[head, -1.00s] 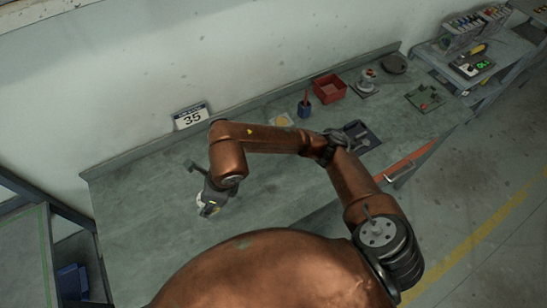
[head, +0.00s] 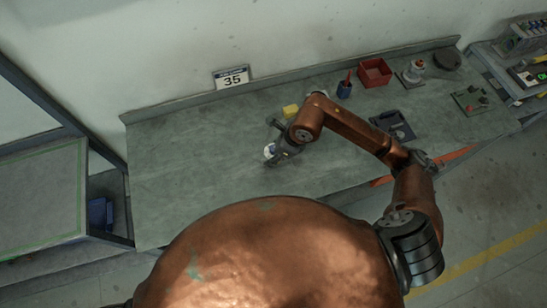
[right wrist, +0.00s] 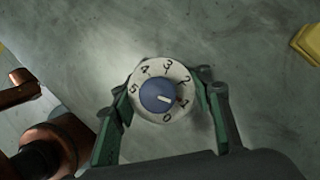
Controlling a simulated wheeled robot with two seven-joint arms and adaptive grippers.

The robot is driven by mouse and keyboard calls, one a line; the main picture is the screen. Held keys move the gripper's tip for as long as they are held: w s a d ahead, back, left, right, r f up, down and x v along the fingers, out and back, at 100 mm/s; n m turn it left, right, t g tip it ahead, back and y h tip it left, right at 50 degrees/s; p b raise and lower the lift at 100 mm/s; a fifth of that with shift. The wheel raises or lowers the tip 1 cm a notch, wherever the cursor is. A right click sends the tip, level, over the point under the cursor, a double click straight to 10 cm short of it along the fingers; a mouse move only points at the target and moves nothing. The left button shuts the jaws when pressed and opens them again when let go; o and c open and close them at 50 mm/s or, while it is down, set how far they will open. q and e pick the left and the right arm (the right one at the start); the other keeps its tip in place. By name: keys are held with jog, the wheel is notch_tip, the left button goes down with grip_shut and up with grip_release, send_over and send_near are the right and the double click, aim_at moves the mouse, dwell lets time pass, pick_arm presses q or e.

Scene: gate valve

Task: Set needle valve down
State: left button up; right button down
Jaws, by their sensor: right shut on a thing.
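The needle valve shows in the right wrist view as a round white dial (right wrist: 171,72) numbered 0 to 5, with a blue knob (right wrist: 158,95) in its middle. My right gripper (right wrist: 162,100) is shut on it, with one green finger at each side of the dial. In the head view the valve (head: 269,151) is small and pale at the tip of my right gripper (head: 273,148), over the left half of the grey bench (head: 190,180). The valve's underside is hidden, and I cannot tell whether it touches the bench. My left gripper is out of view.
A yellow block (head: 290,111) lies behind my gripper. A number 35 sign (head: 231,77) stands at the bench's back edge. The bench's left part is clear.

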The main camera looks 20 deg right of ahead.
jog(key=shift+d+f+p, duration=0.15)
jog(key=shift+f, duration=0.75)
jog(key=shift+d+f+p, duration=0.1)
jog(key=shift+f+p, duration=0.05)
jog(key=shift+f, duration=0.75)
jog(key=shift+f, duration=0.1)
jog(key=c, duration=1.1)
grip_release()
jog(key=b+v, duration=0.1)
jog(key=v, duration=1.1)
jog(key=shift+w, duration=0.1)
